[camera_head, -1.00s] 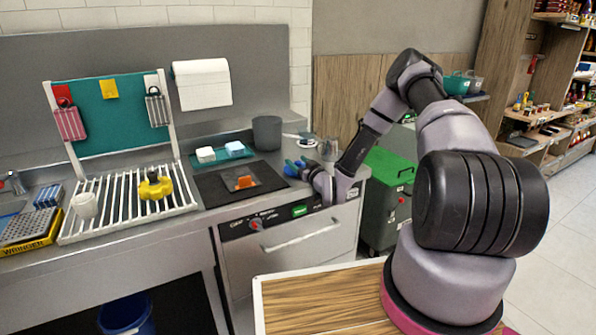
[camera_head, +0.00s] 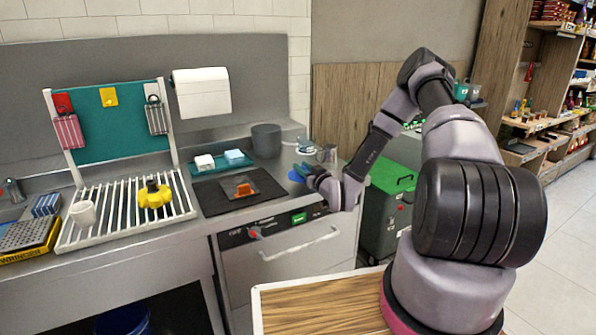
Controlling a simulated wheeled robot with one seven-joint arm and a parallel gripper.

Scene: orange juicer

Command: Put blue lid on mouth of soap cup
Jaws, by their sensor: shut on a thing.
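My gripper (camera_head: 304,170) is shut on the blue lid (camera_head: 296,176), held over the counter just right of the black mat. The gripper hides much of the lid. Which vessel is the soap cup is not clear. A dark grey round container (camera_head: 266,140) stands upright behind the mat. A small grey metal cup (camera_head: 327,154) stands behind my gripper, near the counter's right end. A white cup (camera_head: 83,213) stands on the left of the drying rack.
An orange piece (camera_head: 243,189) lies on the black mat (camera_head: 215,203). A tray (camera_head: 207,171) with a white and a light blue block is behind it. The rack (camera_head: 110,215) holds a yellow-and-black item (camera_head: 154,195). A green bin (camera_head: 385,180) stands right of the counter.

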